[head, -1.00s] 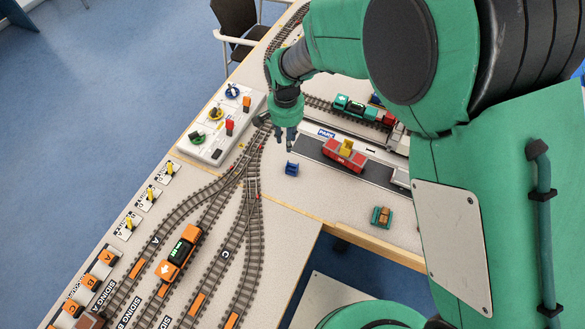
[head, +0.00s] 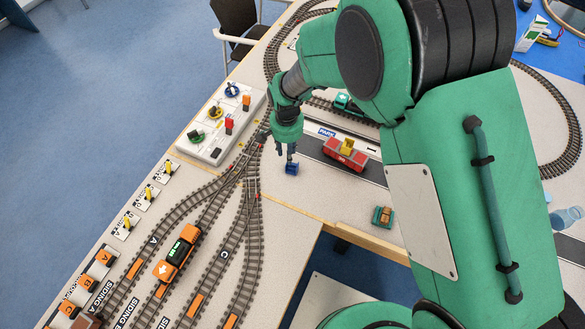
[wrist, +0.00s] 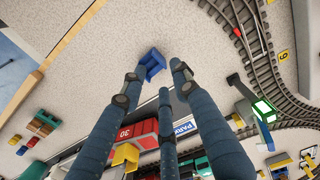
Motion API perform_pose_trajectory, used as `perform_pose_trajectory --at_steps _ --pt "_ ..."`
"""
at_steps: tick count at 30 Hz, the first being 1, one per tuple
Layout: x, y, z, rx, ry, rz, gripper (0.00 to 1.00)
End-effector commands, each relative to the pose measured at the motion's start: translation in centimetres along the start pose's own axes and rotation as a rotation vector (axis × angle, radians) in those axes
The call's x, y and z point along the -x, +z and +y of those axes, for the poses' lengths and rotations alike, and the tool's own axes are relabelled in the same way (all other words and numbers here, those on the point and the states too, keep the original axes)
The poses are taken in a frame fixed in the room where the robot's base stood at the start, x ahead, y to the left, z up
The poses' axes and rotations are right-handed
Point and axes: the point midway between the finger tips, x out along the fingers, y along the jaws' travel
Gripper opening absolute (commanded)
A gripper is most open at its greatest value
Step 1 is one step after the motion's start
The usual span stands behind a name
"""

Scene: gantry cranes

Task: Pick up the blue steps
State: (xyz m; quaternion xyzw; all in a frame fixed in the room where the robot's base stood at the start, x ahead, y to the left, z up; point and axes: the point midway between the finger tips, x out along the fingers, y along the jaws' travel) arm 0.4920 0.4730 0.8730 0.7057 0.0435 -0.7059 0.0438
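The blue steps (head: 291,169) are a small blue block standing on the pale table top beside the dark road strip. My gripper (head: 287,152) points down just above the steps and partly overlaps them in the head view. In the wrist view, the blue steps (wrist: 152,63) show just beyond the fingertips, between the spread fingers of my gripper (wrist: 158,76). The gripper is open and empty. I cannot tell how much height separates the fingertips from the steps.
A red wagon (head: 345,153) with a yellow load stands on the road strip to the right. A teal cart (head: 382,215) with a brown load sits near the table edge. Rail tracks (head: 241,180) run to the left. Bare table lies between steps and cart.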

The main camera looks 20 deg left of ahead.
Motion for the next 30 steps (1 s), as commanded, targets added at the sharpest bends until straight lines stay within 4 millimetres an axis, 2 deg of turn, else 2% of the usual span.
perform_pose_trajectory --at_steps 11,24,30 --pt "-0.2 0.0 0.0 0.000 0.000 0.000 0.30" --pt "-4.6 0.0 0.1 0.000 0.000 -0.001 0.30" --pt "-5.3 -0.1 0.1 0.000 0.000 0.000 0.30"
